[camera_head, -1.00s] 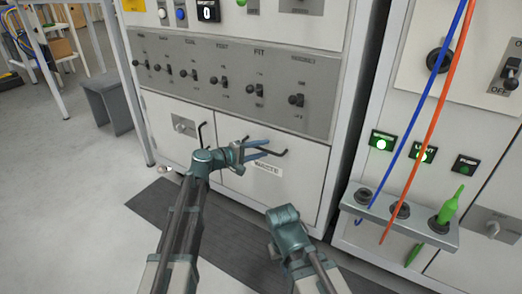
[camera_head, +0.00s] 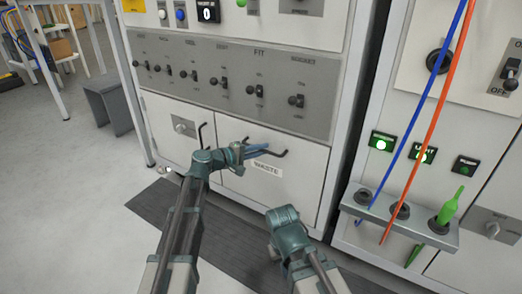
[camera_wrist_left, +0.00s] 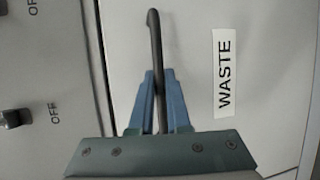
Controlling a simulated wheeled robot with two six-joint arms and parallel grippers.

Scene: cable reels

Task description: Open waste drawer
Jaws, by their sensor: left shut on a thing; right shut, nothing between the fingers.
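The waste drawer (camera_head: 300,180) is a pale panel low on the cabinet, marked with a white WASTE label (camera_head: 267,169). The label also shows in the left wrist view (camera_wrist_left: 224,72). The drawer front looks flush with the cabinet. Its black bar handle (camera_head: 281,154) runs between the blue fingers of my left gripper (camera_head: 259,149). In the left wrist view, the fingers (camera_wrist_left: 160,95) are shut on the handle (camera_wrist_left: 154,40), one on each side. My right gripper (camera_head: 284,218) is low in front of the drawer, apart from it; its fingers are hidden from view.
A second panel with a black handle and a lock (camera_head: 183,126) is left of the waste drawer. A grey switch panel (camera_head: 225,65) is above. At right, a ledge (camera_head: 400,215) holds a green plug, with blue and orange cables passing it. A dark mat (camera_head: 225,240) lies on the floor.

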